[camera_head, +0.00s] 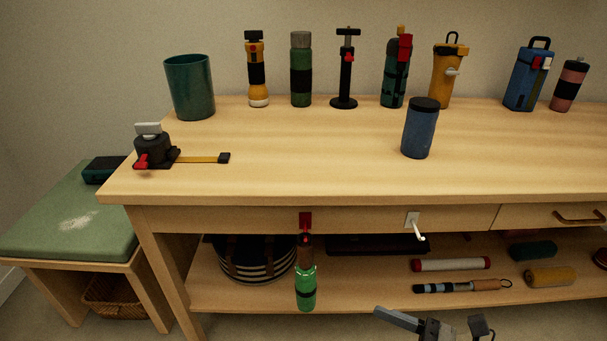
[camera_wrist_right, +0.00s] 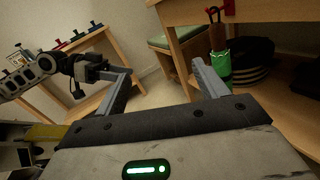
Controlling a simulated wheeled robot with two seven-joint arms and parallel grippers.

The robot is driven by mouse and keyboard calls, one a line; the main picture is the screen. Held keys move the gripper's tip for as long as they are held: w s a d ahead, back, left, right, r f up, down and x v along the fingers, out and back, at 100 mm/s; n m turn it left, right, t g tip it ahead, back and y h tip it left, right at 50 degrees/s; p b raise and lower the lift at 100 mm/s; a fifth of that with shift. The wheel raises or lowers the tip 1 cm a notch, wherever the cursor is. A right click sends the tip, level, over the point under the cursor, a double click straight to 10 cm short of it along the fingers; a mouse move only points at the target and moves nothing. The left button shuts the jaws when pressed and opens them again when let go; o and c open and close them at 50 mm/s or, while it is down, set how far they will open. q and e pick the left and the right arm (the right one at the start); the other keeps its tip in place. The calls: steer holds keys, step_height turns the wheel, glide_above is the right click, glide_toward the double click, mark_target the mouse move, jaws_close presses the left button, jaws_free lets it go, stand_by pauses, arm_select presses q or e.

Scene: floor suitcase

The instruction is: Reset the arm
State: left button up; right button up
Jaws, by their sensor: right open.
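My right gripper (camera_head: 438,322) is at the bottom edge of the head view, in front of the workbench and low by its lower shelf. In the right wrist view its two grey fingers (camera_wrist_right: 160,88) stand wide apart with nothing between them. A grey and black arm part (camera_wrist_right: 45,70), which looks like my left arm, shows at the left of that view; whether its jaws are open cannot be made out. The head view does not show the left gripper.
The wooden workbench (camera_head: 300,185) carries a blue canister (camera_head: 419,128), a teal cup (camera_head: 190,87) and a row of bottles and tools. A green-cushioned bench (camera_head: 65,215) stands left.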

steer(key=s+a+f+n+t+h+b, duration=0.1)
steer(key=a+f+n+h+b, duration=0.2)
steer(key=n, duration=0.6)
steer(key=n+t+h+b, duration=0.2)
steer(key=n+h+b, duration=0.15)
steer(key=n, duration=0.65)
steer(key=s+a+f+n+t+h+b, duration=0.1)
steer(key=a+f+n+h+b, duration=0.2)
steer(key=n, duration=0.6)
arm_select(q)
step_height(320, 180, up, 12)
steer(key=a+y+p, duration=0.1)
steer(key=a+p, duration=0.1)
steer(key=p, duration=2.2)
steer(key=shift+a+t, duration=0.3)
steer(key=shift+a, duration=0.05)
arm_select(e)
steer(key=s+d+r+g+h, duration=0.1)
steer(key=s+d+r+h, duration=0.1)
steer(key=d+r, duration=0.5)
step_height(320, 180, up, 6)
steer(key=shift+r+m+g+h, duration=0.3)
steer(key=shift+g+h, duration=0.1)
steer(key=shift+h, duration=0.35)
